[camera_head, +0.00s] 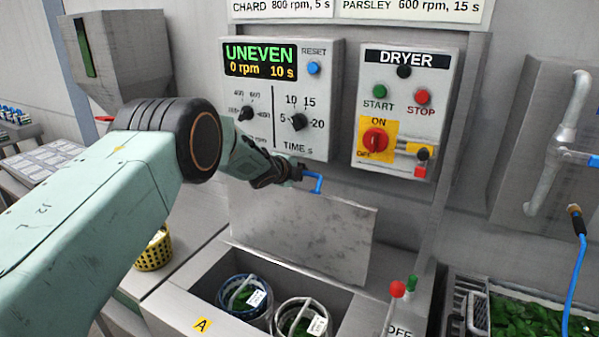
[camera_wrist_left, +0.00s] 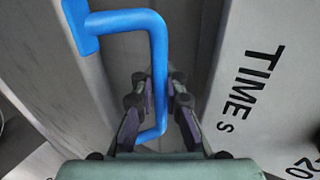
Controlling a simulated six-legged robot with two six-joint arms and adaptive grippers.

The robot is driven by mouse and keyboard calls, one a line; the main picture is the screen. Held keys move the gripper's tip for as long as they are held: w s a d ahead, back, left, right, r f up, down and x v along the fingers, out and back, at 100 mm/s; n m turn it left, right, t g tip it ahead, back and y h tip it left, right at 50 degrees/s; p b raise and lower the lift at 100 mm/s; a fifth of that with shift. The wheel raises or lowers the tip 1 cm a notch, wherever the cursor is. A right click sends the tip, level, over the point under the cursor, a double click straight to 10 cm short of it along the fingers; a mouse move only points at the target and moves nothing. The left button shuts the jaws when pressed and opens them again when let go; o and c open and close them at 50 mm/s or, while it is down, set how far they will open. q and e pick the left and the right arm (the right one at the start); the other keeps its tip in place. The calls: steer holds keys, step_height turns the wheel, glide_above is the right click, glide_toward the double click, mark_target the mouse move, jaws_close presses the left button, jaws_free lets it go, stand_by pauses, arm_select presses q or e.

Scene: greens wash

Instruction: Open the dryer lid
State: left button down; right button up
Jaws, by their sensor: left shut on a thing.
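The dryer lid (camera_head: 310,240) is a grey metal panel that stands raised, close to upright, behind the dryer opening. Its blue handle (camera_head: 318,186) is at the lid's top edge, and it also shows in the left wrist view as a blue bar (camera_wrist_left: 158,55). My left gripper (camera_head: 298,173) is shut on the handle. In the left wrist view its fingers (camera_wrist_left: 158,92) sit around the bar. Below the lid, the dryer's opening shows two round baskets (camera_head: 245,300) with greens and white tags. My right gripper is out of view.
The control panel reading UNEVEN, 0 rpm (camera_head: 262,63) is just above the lid. The DRYER switch box (camera_head: 405,115) stands to its right. A red-knobbed lever (camera_head: 397,289) rises by the opening's right side. A yellow basket (camera_head: 153,253) is at left.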

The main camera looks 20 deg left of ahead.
arm_select(q)
steer(key=shift+w+r, duration=0.1)
steer(key=shift+r, duration=0.1)
steer(key=c, duration=1.4)
jaws_free()
steer(key=shift+f, duration=0.1)
steer(key=shift+s, duration=0.2)
steer(key=v, duration=1.1)
steer(key=shift+s+r, duration=0.2)
steer(key=shift+s, duration=0.15)
